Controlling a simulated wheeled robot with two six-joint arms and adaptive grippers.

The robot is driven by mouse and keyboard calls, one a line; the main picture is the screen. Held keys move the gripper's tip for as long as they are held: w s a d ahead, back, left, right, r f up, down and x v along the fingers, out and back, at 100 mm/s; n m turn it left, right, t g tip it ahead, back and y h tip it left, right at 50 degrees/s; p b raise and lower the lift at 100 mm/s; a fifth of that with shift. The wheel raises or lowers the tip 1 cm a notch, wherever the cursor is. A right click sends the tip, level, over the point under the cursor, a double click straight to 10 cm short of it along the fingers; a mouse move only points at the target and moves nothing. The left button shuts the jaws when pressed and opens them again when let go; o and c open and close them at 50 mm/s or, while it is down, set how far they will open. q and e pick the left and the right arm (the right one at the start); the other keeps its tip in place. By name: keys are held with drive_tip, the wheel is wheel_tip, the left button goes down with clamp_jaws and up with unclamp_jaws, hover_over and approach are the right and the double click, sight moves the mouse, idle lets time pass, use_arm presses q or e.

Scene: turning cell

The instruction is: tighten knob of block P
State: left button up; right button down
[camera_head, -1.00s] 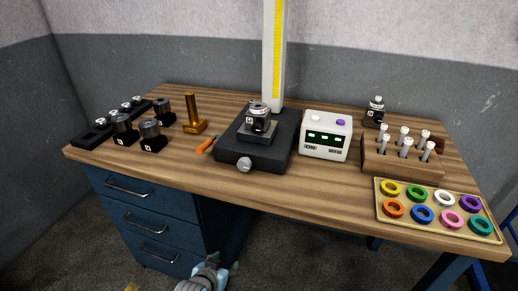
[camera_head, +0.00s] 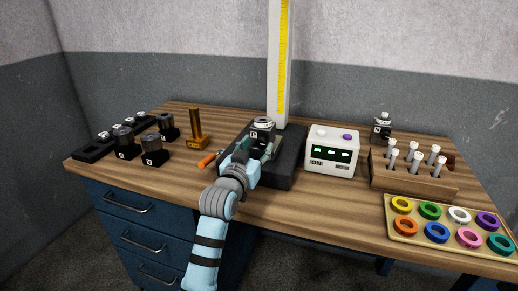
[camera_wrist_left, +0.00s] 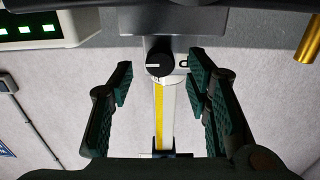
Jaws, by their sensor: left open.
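Block P (camera_head: 262,129) is dark with a pale round top and a P label. It stands on the black fixture (camera_head: 285,170) in the middle of the bench. My left gripper (camera_head: 256,150) is at the front of the block and hides its lower part and much of the fixture. In the left wrist view, the black round knob (camera_wrist_left: 159,65) with a white line is ahead, between the open fingers (camera_wrist_left: 161,80) in the picture. The fingers show gaps on both sides of it and seem not to touch it. My right gripper is out of view.
An orange-handled tool (camera_head: 208,159) and a brass post (camera_head: 196,131) are left of the fixture. A white display box (camera_head: 332,149) stands close on the right. A tall pale column with a yellow scale (camera_head: 281,60) rises behind. Several other blocks stand at the left.

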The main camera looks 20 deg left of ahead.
sight(262, 141)
use_arm(q)
drive_tip(key=shift+w, duration=1.2)
drive_tip(key=shift+c, duration=0.5)
clamp_jaws()
drive_tip(key=shift+d, duration=0.1)
